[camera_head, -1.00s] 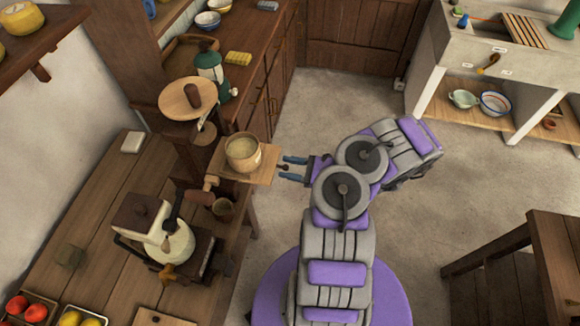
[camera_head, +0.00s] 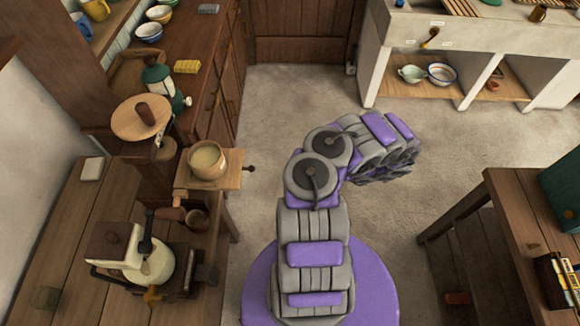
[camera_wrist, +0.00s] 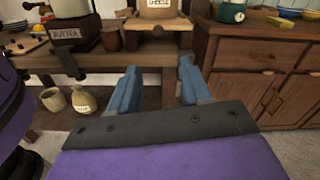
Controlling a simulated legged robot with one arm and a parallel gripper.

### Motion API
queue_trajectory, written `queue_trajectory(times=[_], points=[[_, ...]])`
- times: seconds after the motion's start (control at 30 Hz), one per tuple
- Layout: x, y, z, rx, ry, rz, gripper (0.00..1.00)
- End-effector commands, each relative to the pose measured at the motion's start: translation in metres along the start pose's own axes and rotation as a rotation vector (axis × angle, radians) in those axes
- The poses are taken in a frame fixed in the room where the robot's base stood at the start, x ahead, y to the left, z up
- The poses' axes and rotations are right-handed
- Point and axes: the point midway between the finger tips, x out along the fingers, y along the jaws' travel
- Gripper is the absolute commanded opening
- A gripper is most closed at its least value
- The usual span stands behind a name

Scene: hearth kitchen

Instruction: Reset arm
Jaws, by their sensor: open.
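My gripper (camera_wrist: 158,90) shows in the wrist view with its two blue fingers apart and nothing between them. It points toward the wooden counter, with a gap of free air between. In the head view my arm is bent above the floor and the fingers are hidden behind my own arm links.
A wooden bowl (camera_head: 207,161) stands on a small board (camera_head: 228,181) at the counter's edge. A grinder-like machine (camera_head: 125,245) sits on the left counter (camera_head: 60,240). A white sink unit (camera_head: 375,60) stands at the back, a dark table (camera_head: 505,210) at right. The floor (camera_head: 290,110) behind my arm is clear.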

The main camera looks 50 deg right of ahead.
Motion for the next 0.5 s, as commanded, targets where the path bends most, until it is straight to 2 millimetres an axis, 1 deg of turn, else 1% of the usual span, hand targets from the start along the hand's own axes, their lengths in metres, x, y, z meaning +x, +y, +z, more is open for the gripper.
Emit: queue_trajectory(times=[0.03, 0.1, 0.2, 0.5], points=[[-0.0057, -0.0001, -0.0007, -0.001, 0.003, 0.0, 0.48], [-0.0106, -0.0004, -0.0006, -0.001, 0.004, 0.001, 0.48], [-0.0142, -0.0005, -0.0002, -0.002, 0.003, 0.001, 0.48], [-0.0151, -0.0005, 0.0003, -0.002, 0.001, 0.001, 0.48]])
